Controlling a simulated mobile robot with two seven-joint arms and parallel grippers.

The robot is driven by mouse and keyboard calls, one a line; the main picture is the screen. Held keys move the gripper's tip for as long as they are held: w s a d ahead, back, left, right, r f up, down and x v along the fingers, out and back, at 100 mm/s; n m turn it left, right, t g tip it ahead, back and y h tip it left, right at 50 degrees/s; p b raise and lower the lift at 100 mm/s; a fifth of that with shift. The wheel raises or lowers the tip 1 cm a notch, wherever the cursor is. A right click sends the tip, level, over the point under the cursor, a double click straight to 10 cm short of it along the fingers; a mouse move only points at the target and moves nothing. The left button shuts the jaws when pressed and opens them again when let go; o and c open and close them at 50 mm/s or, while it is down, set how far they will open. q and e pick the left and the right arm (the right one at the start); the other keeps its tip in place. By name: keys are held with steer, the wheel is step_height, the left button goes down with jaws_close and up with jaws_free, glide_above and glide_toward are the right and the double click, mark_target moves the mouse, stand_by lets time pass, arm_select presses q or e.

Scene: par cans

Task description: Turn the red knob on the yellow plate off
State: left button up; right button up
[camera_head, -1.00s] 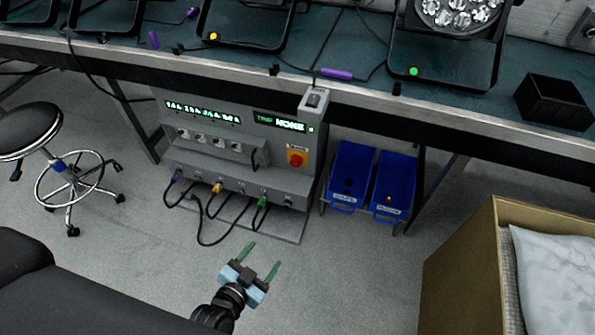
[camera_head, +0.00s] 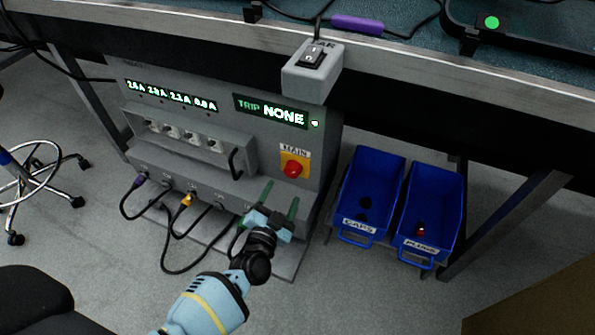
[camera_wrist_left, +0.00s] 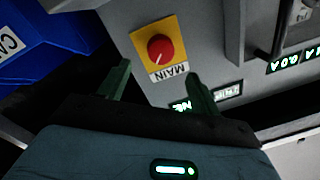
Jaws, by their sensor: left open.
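The red knob (camera_head: 292,169) sits on the yellow plate (camera_head: 294,157), labelled MAIN, on the front of the grey power unit (camera_head: 222,150). In the left wrist view the red knob (camera_wrist_left: 160,48) and yellow plate (camera_wrist_left: 141,38) show just beyond the fingertips. A light line marks the knob's face. My left gripper (camera_head: 281,200) is open, with green fingers apart and nothing between them. It is below and slightly left of the knob, not touching it. It also shows in the left wrist view (camera_wrist_left: 158,85). My right gripper is not in view.
A black handle (camera_head: 236,164) juts out left of the plate. A grey switch box (camera_head: 312,70) hangs above it. Blue bins, CAPS (camera_head: 368,195) and PLUGS (camera_head: 432,212), stand to the right. Cables (camera_head: 180,230) loop in front at lower left.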

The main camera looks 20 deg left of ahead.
mark_target(291, 173)
arm_select(q)
steer(key=w+b, duration=0.3)
steer(key=w, duration=0.3)
steer(key=shift+w+a+f, duration=0.1)
steer(key=shift+w, duration=0.25)
steer(key=shift+w+b, duration=0.4)
steer(key=shift+w, duration=0.25)
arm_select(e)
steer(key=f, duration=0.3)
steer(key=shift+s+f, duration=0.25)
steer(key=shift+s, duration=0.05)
arm_select(q)
steer(key=shift+c, duration=0.4)
steer(key=c, duration=0.9)
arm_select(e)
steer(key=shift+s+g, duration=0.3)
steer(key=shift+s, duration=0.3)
